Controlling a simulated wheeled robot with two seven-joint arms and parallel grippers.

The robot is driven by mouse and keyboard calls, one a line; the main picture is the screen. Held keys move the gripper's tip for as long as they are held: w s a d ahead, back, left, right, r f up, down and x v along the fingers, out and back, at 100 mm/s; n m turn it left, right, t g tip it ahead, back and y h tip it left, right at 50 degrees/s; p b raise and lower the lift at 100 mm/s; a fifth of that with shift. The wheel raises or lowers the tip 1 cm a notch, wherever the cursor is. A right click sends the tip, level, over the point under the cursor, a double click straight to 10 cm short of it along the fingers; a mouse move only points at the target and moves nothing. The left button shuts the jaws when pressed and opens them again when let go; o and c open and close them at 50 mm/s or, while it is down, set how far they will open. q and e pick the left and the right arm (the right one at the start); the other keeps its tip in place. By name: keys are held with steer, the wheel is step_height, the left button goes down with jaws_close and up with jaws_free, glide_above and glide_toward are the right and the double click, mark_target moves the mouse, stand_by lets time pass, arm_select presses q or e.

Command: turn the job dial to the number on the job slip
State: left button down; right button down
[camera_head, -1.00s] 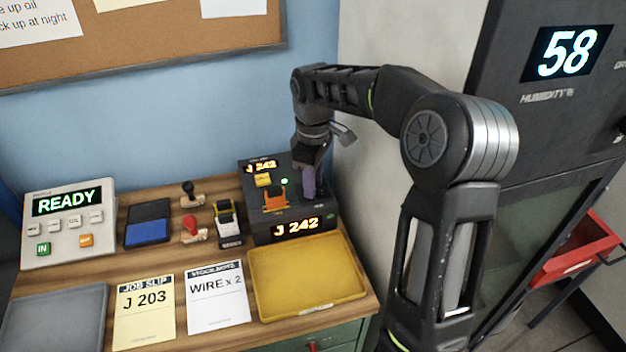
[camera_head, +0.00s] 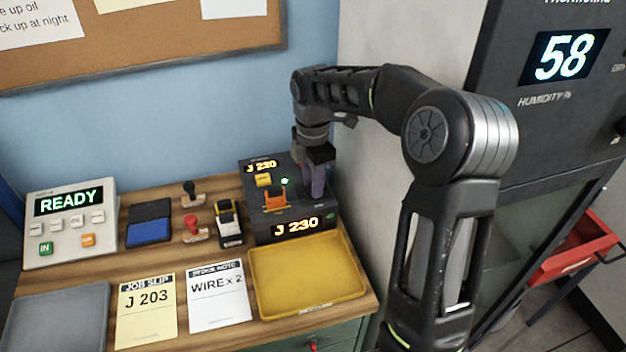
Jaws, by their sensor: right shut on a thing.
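The job slip (camera_head: 147,312) is a yellow sheet on the bench front and reads J 203. The dark job unit (camera_head: 262,226) stands at the back right of the bench. Its front display (camera_head: 297,227) reads J 230, and its upper display (camera_head: 262,166) also seems to read J 230. My right gripper (camera_head: 318,180) points down at the unit's right side, shut on the job dial, which the fingers largely hide. My left gripper is not in view.
A yellow tray (camera_head: 308,298) lies in front of the unit. A stock note (camera_head: 219,300), stamps (camera_head: 194,229), a blue ink pad (camera_head: 148,232) and a READY panel (camera_head: 70,222) share the bench. A dark cabinet (camera_head: 500,60) reading humidity 58 stands at the right.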

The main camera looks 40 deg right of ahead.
steer(key=shift+n, duration=0.4)
steer(key=c, duration=1.1)
jaws_free()
steer(key=shift+r+b, duration=0.5)
steer(key=shift+r, duration=3.45)
